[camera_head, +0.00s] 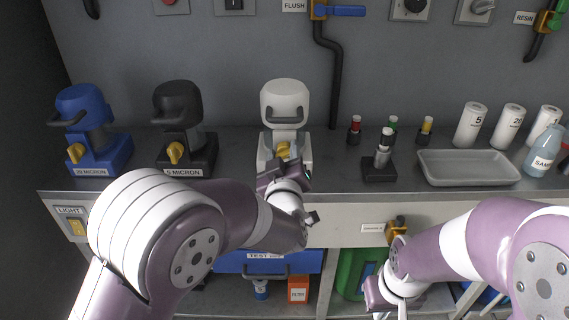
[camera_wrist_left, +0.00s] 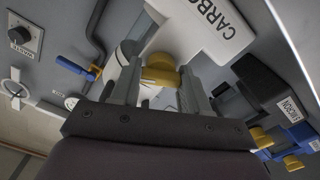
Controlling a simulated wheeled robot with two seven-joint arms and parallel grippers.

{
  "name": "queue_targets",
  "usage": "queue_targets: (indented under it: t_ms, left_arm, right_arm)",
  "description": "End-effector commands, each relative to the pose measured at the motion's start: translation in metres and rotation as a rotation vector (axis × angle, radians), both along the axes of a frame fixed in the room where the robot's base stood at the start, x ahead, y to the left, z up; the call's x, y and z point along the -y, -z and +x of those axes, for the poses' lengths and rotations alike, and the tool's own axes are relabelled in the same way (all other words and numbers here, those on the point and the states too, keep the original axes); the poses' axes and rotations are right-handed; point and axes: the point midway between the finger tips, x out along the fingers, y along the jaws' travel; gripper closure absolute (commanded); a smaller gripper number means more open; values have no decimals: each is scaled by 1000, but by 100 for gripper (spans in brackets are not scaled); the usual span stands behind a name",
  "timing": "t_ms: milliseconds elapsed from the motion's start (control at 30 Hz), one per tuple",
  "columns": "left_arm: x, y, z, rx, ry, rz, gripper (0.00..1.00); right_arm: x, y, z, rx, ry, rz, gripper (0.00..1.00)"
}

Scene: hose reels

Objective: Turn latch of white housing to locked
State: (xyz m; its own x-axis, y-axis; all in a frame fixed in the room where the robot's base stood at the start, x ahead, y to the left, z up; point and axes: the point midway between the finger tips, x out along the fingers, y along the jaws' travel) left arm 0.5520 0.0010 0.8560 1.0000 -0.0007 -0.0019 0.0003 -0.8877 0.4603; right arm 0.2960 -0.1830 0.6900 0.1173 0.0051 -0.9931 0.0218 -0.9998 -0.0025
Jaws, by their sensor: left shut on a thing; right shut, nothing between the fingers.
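The white housing (camera_head: 285,105) stands on the counter at the back, with a handle on its front. Its yellow latch (camera_head: 283,148) sits low on the front. My left gripper (camera_head: 287,164) is at the latch and shut on it. In the left wrist view the yellow latch (camera_wrist_left: 160,72) lies between the two fingers, near their tips. The white base there carries dark lettering starting "CARBO". The latch is partly covered by my gripper in the head view. My right gripper (camera_head: 384,298) is low at the right, in front of the counter, shut and empty.
A black housing (camera_head: 178,110) and a blue housing (camera_head: 85,110), each with a yellow latch, stand to the left. To the right are a small black stand (camera_head: 380,170), small vials, a grey tray (camera_head: 468,168), white cylinders and a bottle (camera_head: 543,150). A black pipe (camera_head: 336,90) runs down the wall.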

Motion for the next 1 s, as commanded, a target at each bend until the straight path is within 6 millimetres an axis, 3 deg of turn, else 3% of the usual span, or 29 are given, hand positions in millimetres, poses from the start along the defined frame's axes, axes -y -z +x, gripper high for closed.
queue_targets:
  t_ms: [33, 1000]
  left_arm:
    - [-1, 2, 0, 8, -1, -44, 85]
    - [-3, 4, 0, 7, -1, -917, 85]
  right_arm:
    - [0, 10, 0, 0, 0, 0, 100]
    - [0, 107, 0, 0, 0, 0, 100]
